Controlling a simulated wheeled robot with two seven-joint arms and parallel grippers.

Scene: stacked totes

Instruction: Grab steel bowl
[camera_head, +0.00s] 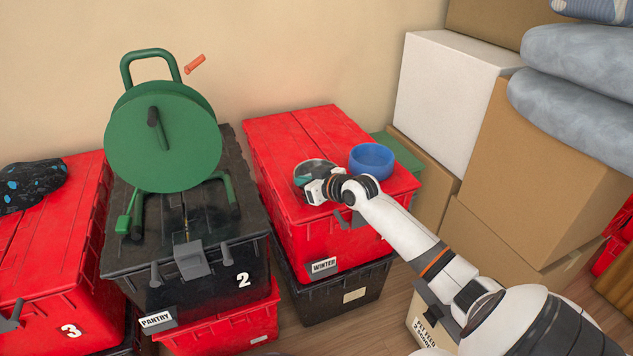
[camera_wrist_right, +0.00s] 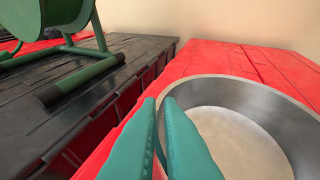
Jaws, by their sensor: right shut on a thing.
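The steel bowl (camera_head: 303,166) is a round grey metal bowl on the red tote lid near its middle, partly hidden by my gripper. In the right wrist view the bowl (camera_wrist_right: 285,118) fills the right side, with its shiny rim and pale inside showing. My right gripper (camera_head: 319,177) is at the bowl's near side. Its teal fingers (camera_wrist_right: 166,115) are close together in the wrist view, shut on the near left part of the bowl's rim. The pinched stretch of rim is hidden by the fingers. The bowl looks level. My left gripper is not in view.
A blue bowl (camera_head: 372,161) stands just right on the same red tote (camera_head: 275,143). A green cable reel (camera_head: 165,145) stands on the black tote (camera_head: 240,225) to the left. Cardboard boxes (camera_head: 535,170) and a white box (camera_head: 447,95) crowd the right.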

